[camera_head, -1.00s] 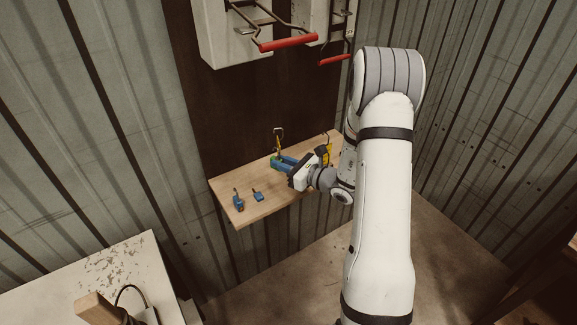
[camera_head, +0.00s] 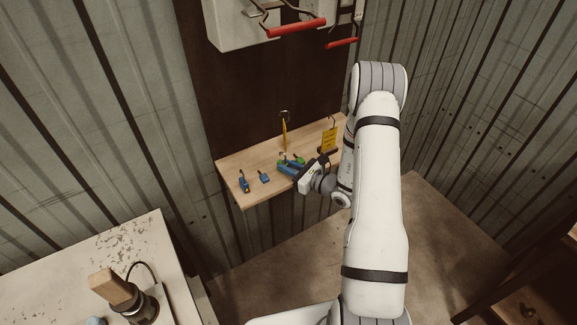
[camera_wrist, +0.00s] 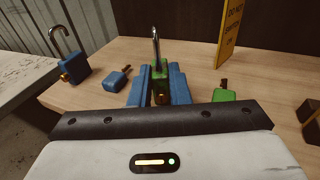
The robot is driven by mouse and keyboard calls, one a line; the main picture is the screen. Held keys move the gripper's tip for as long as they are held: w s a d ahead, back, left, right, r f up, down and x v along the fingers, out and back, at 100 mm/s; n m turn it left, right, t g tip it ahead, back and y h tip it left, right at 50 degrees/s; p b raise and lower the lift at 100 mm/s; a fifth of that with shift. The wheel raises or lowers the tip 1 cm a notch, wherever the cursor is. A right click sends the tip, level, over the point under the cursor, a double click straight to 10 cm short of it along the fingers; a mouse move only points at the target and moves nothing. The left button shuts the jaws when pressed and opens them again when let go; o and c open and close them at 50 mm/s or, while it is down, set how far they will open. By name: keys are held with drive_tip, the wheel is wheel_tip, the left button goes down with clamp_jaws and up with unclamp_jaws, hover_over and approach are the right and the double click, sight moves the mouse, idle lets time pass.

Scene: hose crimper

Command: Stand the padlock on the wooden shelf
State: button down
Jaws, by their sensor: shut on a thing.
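A green padlock (camera_wrist: 159,75) with its grey shackle upward stands upright between the blue fingers of my gripper (camera_wrist: 158,72) in the wrist view. The gripper is shut on its body. In the head view my gripper (camera_head: 286,166) is low over the wooden shelf (camera_head: 255,197), and the padlock shows only as a small green patch (camera_head: 281,161). The lower part of the padlock is partly hidden by the fingers and hand, so I cannot tell whether its base touches the shelf.
A blue padlock (camera_wrist: 68,62) with an open shackle stands on the shelf's left part, beside a small blue piece (camera_wrist: 117,79). A small green piece (camera_wrist: 223,95) lies right of my fingers. Yellow tags (camera_head: 329,138) stand farther back and right. Bare wood lies toward the front left.

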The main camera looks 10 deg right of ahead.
drive_tip(key=shift+f, duration=0.2)
drive_tip(key=c, duration=1.4)
unclamp_jaws()
drive_tip(key=shift+o, duration=0.2)
drive_tip(key=shift+r, duration=0.1)
